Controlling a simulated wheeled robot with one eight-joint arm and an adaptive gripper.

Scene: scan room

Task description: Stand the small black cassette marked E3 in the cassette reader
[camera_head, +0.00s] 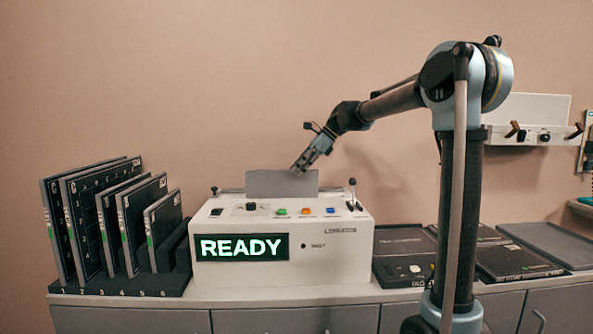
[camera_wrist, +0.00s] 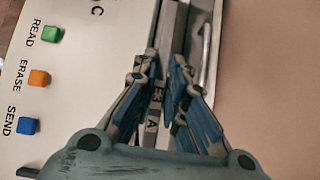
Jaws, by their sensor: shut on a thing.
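The cassette reader (camera_head: 345,245) is a white console on the counter with a lit READY display. My gripper (camera_head: 298,169) is above its top, angled down to the left, and shut on the E3 cassette. In the wrist view my gripper (camera_wrist: 178,75) has both fingers around the cassette's narrow edge, where the label E3 A (camera_wrist: 155,108) shows. In the head view a grey upright plate (camera_head: 275,184), which appears to be the cassette, stands upright over the reader's top. Its lower edge is hidden behind the console front, so how deep it sits cannot be told.
A numbered rack (camera_head: 120,286) with several upright black cassettes stands left of the reader. Green, orange and blue buttons (camera_head: 305,211) and small levers (camera_head: 352,188) line the reader's top. Flat dark trays (camera_head: 515,262) lie on the right.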

